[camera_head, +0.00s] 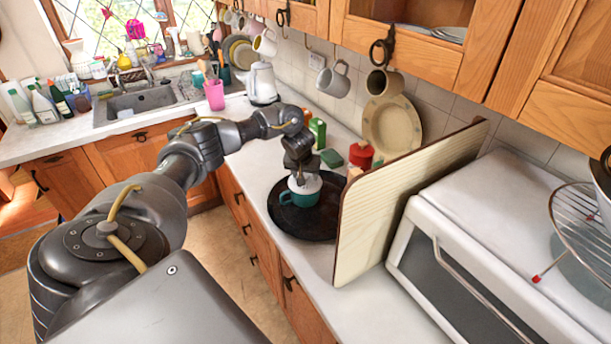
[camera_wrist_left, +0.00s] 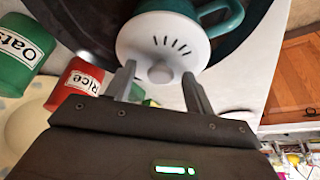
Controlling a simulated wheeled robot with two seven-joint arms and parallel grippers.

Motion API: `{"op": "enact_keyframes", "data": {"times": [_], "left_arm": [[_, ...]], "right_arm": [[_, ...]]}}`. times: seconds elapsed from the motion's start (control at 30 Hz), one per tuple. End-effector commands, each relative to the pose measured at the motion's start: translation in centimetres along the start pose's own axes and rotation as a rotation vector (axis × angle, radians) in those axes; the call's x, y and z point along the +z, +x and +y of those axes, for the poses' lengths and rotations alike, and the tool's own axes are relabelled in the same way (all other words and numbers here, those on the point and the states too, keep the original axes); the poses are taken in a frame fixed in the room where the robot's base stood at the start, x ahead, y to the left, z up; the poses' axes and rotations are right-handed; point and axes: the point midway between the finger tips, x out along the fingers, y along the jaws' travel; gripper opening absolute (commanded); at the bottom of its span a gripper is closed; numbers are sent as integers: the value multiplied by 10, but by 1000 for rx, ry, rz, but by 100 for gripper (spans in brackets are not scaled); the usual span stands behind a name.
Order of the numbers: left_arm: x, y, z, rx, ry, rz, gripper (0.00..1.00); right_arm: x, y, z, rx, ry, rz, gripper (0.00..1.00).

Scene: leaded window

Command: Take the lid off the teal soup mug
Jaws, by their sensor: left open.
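The teal soup mug (camera_head: 300,197) stands upright on a round black tray (camera_head: 317,226) on the counter. Its white lid (camera_head: 311,181) is on top; in the left wrist view the lid (camera_wrist_left: 150,38) shows dark slots and a round knob (camera_wrist_left: 160,72). The mug's teal handle (camera_wrist_left: 222,14) also shows there. My left gripper (camera_head: 300,176) is directly over the lid. In the left wrist view its fingers (camera_wrist_left: 158,85) are apart, one on each side of the knob. I cannot tell whether they touch it. My right gripper is not in view.
A wooden board (camera_head: 395,205) stands upright right of the tray, beside a white oven (camera_head: 500,225). Red (camera_head: 361,155) and green (camera_head: 317,131) canisters stand behind the tray. A white kettle (camera_head: 262,83) is farther back. Mugs hang above. Counter left of the tray is clear.

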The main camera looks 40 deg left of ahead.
Motion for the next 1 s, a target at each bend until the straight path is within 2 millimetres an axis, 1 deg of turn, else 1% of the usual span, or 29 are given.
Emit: {"op": "enact_keyframes", "data": {"times": [0.23,0.27,0.6,0.63,0.87,1.0], "left_arm": [[0,3,0,1,0,2,54],[0,3,0,0,0,2,52],[0,3,0,0,0,2,8],[0,3,0,0,0,2,6],[0,3,0,1,0,2,5],[-2,-1,0,1,-1,2,5]], "right_arm": [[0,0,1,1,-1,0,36],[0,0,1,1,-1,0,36],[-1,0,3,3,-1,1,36],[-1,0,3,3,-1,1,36],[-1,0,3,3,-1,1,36],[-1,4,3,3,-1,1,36]]}}
